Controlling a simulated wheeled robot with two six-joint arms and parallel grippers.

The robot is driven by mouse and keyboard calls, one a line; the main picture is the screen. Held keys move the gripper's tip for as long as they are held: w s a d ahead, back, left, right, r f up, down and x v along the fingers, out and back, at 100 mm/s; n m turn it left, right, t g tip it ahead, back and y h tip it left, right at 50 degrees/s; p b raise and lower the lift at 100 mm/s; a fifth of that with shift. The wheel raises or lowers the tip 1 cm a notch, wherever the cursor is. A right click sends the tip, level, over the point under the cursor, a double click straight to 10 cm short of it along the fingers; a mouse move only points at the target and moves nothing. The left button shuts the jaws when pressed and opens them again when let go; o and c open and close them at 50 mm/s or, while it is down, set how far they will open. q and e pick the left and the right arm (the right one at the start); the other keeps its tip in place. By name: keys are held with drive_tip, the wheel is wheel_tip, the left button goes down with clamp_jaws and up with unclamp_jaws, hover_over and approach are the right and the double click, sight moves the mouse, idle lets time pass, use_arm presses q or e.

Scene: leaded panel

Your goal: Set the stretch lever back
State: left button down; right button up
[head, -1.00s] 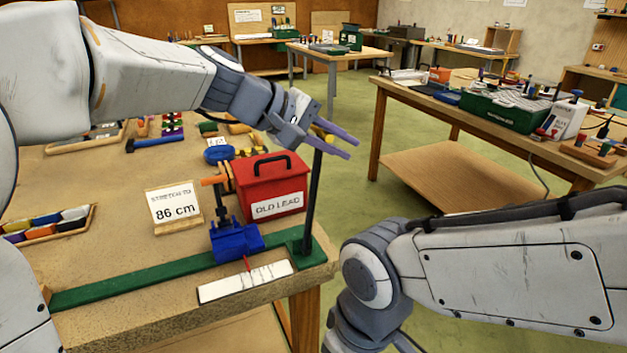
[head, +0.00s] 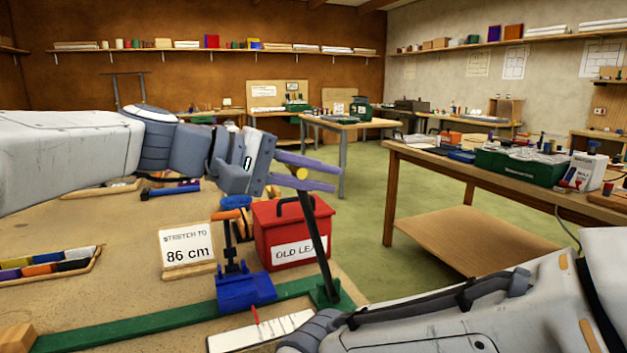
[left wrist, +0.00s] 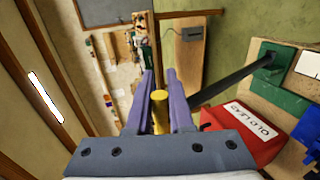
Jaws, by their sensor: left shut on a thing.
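The stretch lever (head: 319,243) is a black rod with a yellow knob (head: 301,173), rising from the right end of a green rail (head: 160,326). It leans with its top to the left in the head view. My left gripper (head: 312,173) has its purple fingers shut on the knob; the left wrist view shows the knob (left wrist: 160,112) between them. A blue clamp block (head: 243,292) sits on the rail, left of the lever's foot. My right gripper is out of view; only my right arm shows.
A red box marked OLD LEAD (head: 290,236) stands close behind the lever. A sign reading "STRETCH TO 86 cm" (head: 188,249) stands left of the clamp. A white scale (head: 262,331) with a red pointer lies in front of the rail. Open floor lies to the right.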

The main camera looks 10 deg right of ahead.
use_arm(q)
drive_tip(key=shift+w+a+r, duration=0.1)
drive_tip(key=shift+w+r, duration=0.05)
drive_tip(key=shift+r, duration=0.25)
drive_tip(key=c, duration=1)
unclamp_jaws()
drive_tip(key=shift+o, duration=1)
drive_tip(key=shift+a, duration=0.15)
drive_tip(key=shift+f, duration=0.15)
drive_tip(key=v, duration=1)
drive_tip(key=shift+s, duration=0.2)
